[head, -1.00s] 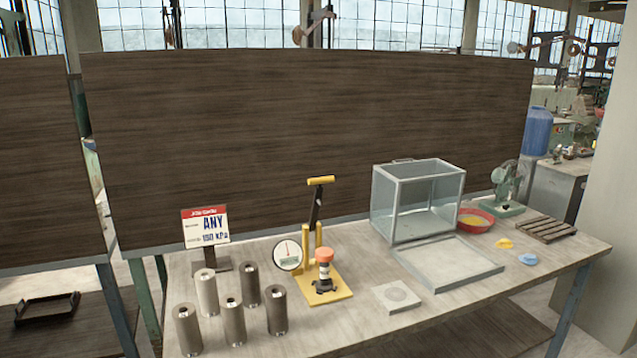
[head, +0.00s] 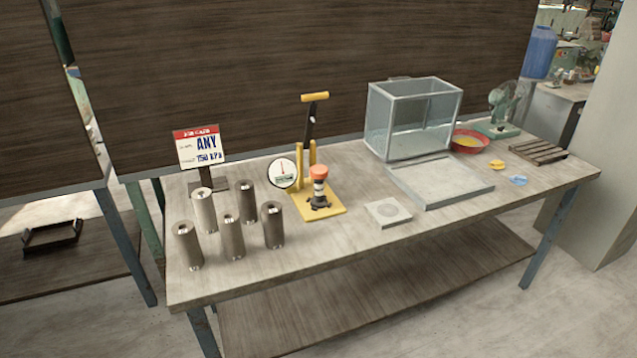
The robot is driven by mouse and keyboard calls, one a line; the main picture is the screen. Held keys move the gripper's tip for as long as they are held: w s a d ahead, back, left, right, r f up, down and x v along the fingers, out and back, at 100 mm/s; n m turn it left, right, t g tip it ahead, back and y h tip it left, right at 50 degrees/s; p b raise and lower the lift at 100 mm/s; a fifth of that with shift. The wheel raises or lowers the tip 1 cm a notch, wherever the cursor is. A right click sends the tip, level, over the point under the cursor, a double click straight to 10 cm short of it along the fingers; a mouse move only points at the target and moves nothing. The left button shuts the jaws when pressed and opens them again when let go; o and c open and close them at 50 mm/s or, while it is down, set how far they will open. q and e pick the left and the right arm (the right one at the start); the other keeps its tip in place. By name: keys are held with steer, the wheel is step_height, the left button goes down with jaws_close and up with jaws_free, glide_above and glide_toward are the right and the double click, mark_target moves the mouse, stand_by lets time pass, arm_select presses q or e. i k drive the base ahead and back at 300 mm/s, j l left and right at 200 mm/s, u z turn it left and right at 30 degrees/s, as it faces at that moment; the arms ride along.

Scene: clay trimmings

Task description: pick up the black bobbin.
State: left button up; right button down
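I cannot pick out a thing that is clearly a black bobbin. A small upright piece (head: 319,189) with black and white bands, an orange cap and a dark foot stands on the yellow base plate (head: 331,212) of a hand pump. Several grey-brown metal cylinders (head: 232,237) with small dark holes in their tops stand upright at the table's left end. A dark open frame or tray (head: 52,240) lies low at the far left, away from the table. Neither of my grippers is in view.
The front strip is clear.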

mark_target(318, 173)
steer(key=i+l+u, duration=0.2)
steer(key=i+l, duration=0.2)
steer(key=l, duration=0.25)
steer(key=i+l+u, duration=0.25)
steer(key=i+l, duration=0.15)
steer(key=l, duration=0.25)
steer(key=i+l+u, duration=0.1)
steer(key=l, duration=0.3)
steer(key=i+l+u, duration=0.1)
steer(key=l, duration=0.25)
steer(key=i+l+u, duration=0.1)
steer(key=i+l, duration=0.15)
steer(key=l, duration=0.15)
steer(key=i+l+u, duration=0.1)
steer(key=l, duration=0.3)
